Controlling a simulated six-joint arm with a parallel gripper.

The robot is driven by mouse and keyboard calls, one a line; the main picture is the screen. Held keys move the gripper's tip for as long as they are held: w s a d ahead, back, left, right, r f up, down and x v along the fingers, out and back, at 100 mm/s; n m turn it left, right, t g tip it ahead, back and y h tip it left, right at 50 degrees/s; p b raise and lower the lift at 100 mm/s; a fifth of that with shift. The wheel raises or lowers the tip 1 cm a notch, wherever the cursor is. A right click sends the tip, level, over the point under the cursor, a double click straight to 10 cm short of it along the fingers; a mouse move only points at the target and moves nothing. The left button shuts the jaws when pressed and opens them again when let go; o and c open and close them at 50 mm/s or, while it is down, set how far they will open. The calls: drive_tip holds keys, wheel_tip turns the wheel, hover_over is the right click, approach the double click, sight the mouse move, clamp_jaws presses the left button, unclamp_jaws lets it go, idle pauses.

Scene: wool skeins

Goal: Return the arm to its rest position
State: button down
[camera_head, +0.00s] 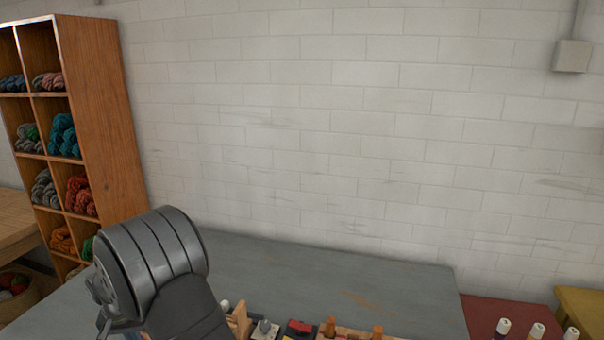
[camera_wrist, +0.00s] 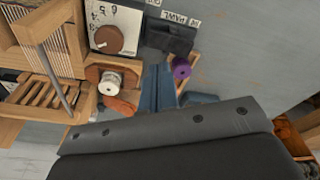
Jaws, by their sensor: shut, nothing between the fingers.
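My arm shows in the head view as a dark grey, ribbed rounded link (camera_head: 160,255) at the lower left, in front of the grey table (camera_head: 300,270). My gripper is out of sight there. In the wrist view the dark gripper body fills the bottom, and two slim blue-grey fingers of my gripper (camera_wrist: 158,72) point up from it, side by side and closed together. Nothing shows held between them. They appear over the table surface, beside a white spool (camera_wrist: 110,83) and a purple spool (camera_wrist: 181,68).
A wooden loom frame (camera_wrist: 45,45), a white card (camera_wrist: 115,25) with a brown disc and a dark block (camera_wrist: 170,36) crowd the table. A wooden shelf (camera_head: 102,110) of wool skeins stands at left. The table's back is clear up to the white block wall (camera_head: 330,130).

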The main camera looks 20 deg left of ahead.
drive_tip(key=w+d+r+m, duration=0.1)
drive_tip(key=w+d+r, duration=0.1)
drive_tip(key=w, duration=0.5)
drive_tip(key=w+d+r+m+y, duration=0.1)
drive_tip(key=w+d+r+m, duration=0.1)
drive_tip(key=w, duration=0.5)
drive_tip(key=shift+d+r+m+t, duration=0.3)
drive_tip(key=shift+d+r, duration=0.05)
drive_tip(key=shift+d, duration=0.55)
